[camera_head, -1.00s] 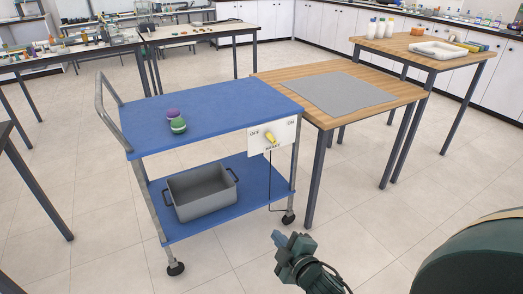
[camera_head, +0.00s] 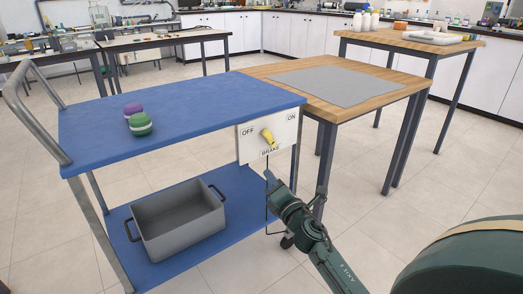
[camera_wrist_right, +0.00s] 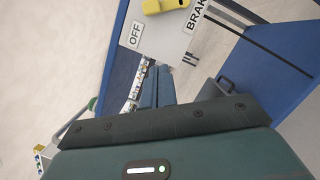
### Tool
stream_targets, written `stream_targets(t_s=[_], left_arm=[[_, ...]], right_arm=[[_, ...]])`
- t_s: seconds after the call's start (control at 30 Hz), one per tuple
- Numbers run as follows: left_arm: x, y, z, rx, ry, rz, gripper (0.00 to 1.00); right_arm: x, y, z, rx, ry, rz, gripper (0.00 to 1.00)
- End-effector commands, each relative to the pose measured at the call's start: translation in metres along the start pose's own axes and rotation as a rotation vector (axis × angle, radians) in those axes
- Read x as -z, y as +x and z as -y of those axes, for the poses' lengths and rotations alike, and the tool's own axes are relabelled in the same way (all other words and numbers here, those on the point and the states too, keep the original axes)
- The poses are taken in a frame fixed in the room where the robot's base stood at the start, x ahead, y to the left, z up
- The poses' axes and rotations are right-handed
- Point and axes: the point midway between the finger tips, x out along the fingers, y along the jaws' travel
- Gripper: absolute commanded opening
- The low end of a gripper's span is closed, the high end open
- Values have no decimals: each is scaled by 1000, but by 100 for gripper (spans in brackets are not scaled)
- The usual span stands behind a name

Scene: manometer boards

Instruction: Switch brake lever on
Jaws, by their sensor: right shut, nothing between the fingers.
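The yellow brake lever (camera_head: 268,137) sits on a white panel (camera_head: 247,156) at the end of the blue cart (camera_head: 190,112). The panel reads OFF on the left, ON on the right and BRAKE below. The lever's upper end leans up and left, toward OFF. My right gripper (camera_head: 270,181) is shut and empty, just below the panel, apart from the lever. In the right wrist view the shut fingers (camera_wrist_right: 154,85) point toward the panel, with the lever (camera_wrist_right: 165,5) at the top edge, partly cut off. My left gripper is not in view.
A purple and a green round object (camera_head: 140,124) stand on the cart's top. A grey bin (camera_head: 180,224) sits on its lower shelf. A wooden table (camera_head: 262,72) with a grey mat stands against the cart's right side. Floor in front of the table is clear.

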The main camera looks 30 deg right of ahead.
Motion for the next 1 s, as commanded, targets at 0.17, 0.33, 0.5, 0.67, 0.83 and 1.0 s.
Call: stream_targets(t_s=[0.17, 0.33, 0.5, 0.67, 0.83, 1.0], left_arm=[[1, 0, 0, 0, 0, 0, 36], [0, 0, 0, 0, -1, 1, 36], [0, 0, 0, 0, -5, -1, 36], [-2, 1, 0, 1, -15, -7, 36], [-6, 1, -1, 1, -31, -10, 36], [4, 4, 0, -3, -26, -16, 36]], right_arm=[[0, 0, -1, 0, 1, 0, 0], [0, 3, -1, 0, 2, 0, 0], [0, 23, -1, -1, 2, 0, 0], [-1, 57, 0, -2, 2, 1, 0], [0, 92, 1, -1, 4, 1, 0], [-21, 106, -2, 1, -1, 1, 0]])
